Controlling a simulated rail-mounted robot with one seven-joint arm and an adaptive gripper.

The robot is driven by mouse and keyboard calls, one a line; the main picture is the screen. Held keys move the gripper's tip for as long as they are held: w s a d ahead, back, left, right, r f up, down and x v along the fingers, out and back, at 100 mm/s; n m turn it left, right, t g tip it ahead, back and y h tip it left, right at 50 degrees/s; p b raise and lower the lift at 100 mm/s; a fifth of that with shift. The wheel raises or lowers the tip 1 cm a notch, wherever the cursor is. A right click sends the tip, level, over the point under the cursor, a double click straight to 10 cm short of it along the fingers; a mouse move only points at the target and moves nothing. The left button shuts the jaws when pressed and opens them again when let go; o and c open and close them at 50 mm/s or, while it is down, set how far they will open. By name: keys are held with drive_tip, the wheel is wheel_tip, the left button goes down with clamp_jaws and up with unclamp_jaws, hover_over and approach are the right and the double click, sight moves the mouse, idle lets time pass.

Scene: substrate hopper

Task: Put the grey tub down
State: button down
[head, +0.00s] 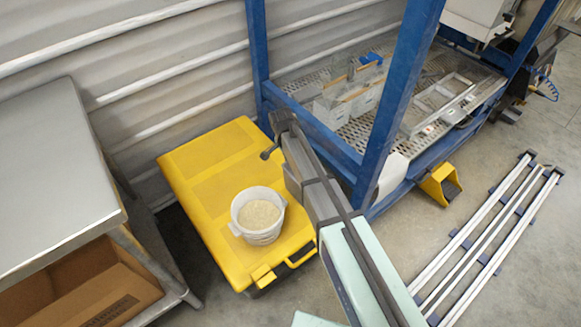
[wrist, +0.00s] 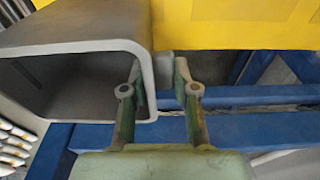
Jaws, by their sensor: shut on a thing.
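The grey tub (wrist: 75,50) shows large at the left of the wrist view, a smooth box with rounded corners. Its open mouth faces the wrist camera and its inside looks dark and empty. My gripper (wrist: 159,66) is shut on the tub's right-hand wall, with one finger inside the mouth and the other outside. In the head view my arm reaches toward the blue frame and hides most of the grip. I cannot tell there whether the tub touches anything.
A yellow case (head: 200,165) lies on the floor, bearing a whitish bucket (head: 262,232) of pale granules. A blue frame (head: 395,105) with a perforated deck stands to the right. A metal table (head: 55,150) stands at left. Silver rails (head: 480,245) lie on the floor.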

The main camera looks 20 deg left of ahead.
drive_tip(key=shift+f, duration=2.25)
drive_tip(key=c, duration=0.9)
unclamp_jaws()
drive_tip(key=r, duration=0.4)
drive_tip(key=s+r, duration=0.1)
drive_tip(key=r, duration=0.3)
drive_tip(key=a+r, duration=0.1)
drive_tip(key=r, duration=0.3)
drive_tip(key=shift+s+r, duration=0.1)
drive_tip(key=shift+s, duration=0.15)
